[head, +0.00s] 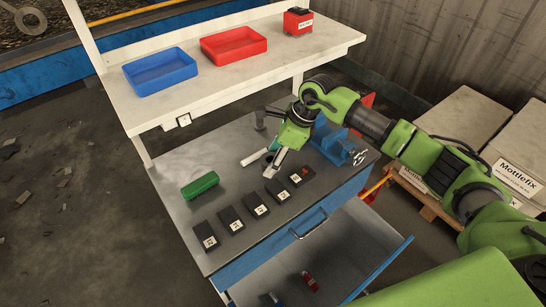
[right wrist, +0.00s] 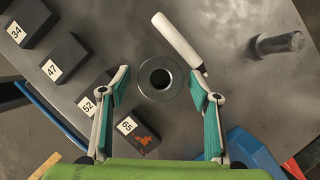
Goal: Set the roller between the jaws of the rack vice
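A round steel piece with a dark central hole, which looks like the roller (right wrist: 160,77), stands on the dark bench top; in the head view it is mostly hidden by my gripper. My right gripper (right wrist: 159,92) is open above it, with one teal-padded finger to each side and no visible contact. The gripper also shows from the side in the head view (head: 273,165). The blue vice (head: 340,147) stands on the bench to the right of the gripper; its jaws are too small to read. My left gripper is not in view.
A white cylinder (head: 254,157) lies close to the roller, and a grey post (right wrist: 277,45) stands beyond. A row of numbered dark blocks (head: 232,220) lines the front edge. A green box (head: 200,185) lies left. The drawer (head: 330,255) below is open. Blue (head: 160,72) and red (head: 233,45) trays sit on the shelf.

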